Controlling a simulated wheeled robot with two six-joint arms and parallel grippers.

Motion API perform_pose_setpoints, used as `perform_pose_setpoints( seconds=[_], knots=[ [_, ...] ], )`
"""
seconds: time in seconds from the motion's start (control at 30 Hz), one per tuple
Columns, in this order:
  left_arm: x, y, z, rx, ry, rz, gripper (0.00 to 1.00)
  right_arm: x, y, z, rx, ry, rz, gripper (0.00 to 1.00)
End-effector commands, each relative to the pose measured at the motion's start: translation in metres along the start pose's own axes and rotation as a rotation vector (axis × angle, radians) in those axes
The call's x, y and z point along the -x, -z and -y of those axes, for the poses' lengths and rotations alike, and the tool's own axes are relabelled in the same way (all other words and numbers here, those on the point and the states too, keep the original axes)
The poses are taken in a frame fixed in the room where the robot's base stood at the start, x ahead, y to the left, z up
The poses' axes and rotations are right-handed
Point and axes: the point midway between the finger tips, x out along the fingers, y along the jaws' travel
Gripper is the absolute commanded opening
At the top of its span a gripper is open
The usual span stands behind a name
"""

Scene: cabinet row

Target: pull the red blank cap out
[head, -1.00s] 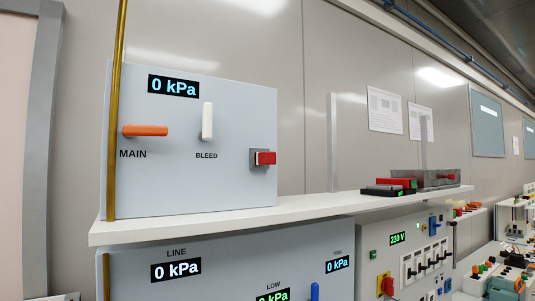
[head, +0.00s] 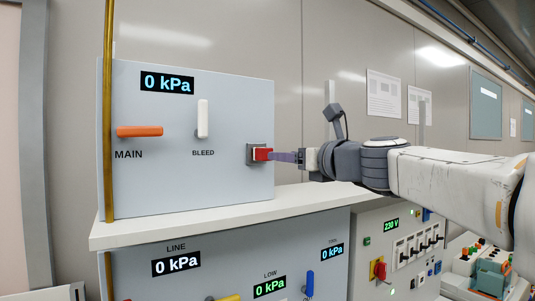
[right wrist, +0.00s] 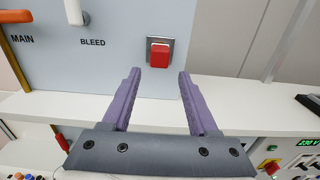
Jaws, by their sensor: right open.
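The red blank cap (head: 262,154) sits in a square grey fitting at the right side of the upper panel (head: 200,185). It also shows in the right wrist view (right wrist: 159,56), just beyond the fingertips and between their lines. My right gripper (head: 274,156) comes in from the right, level with the cap. In the right wrist view its two purple fingers (right wrist: 158,72) are apart with nothing between them. In the head view the fingertips overlap the cap's right edge; whether they touch it I cannot tell. My left gripper is in neither view.
An orange MAIN handle (head: 139,132) and a white BLEED handle (head: 203,118) stick out of the upper panel. The display (head: 167,83) reads 0 kPa. A white shelf (head: 220,208) runs below. A brass pipe (head: 108,110) stands at the panel's left edge.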

Motion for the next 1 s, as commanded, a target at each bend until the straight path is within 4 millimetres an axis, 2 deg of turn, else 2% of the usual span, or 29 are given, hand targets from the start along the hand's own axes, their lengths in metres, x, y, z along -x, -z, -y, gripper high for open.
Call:
perform_pose_setpoints(
  seconds=[0.2,0.5,0.93,1.0],
  knots=[
    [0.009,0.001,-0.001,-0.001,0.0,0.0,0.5,-0.035,-0.001,0.0,0.0,-0.002,-0.002,0.6],
    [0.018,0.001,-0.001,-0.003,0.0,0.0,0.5,-0.067,-0.001,-0.001,0.002,-0.002,-0.002,0.6],
    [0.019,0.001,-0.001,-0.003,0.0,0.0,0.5,-0.073,0.0,-0.001,0.003,-0.001,-0.001,0.6],
    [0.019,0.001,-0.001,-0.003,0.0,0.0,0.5,-0.073,0.0,-0.001,0.003,-0.001,-0.001,0.48]
  ],
)
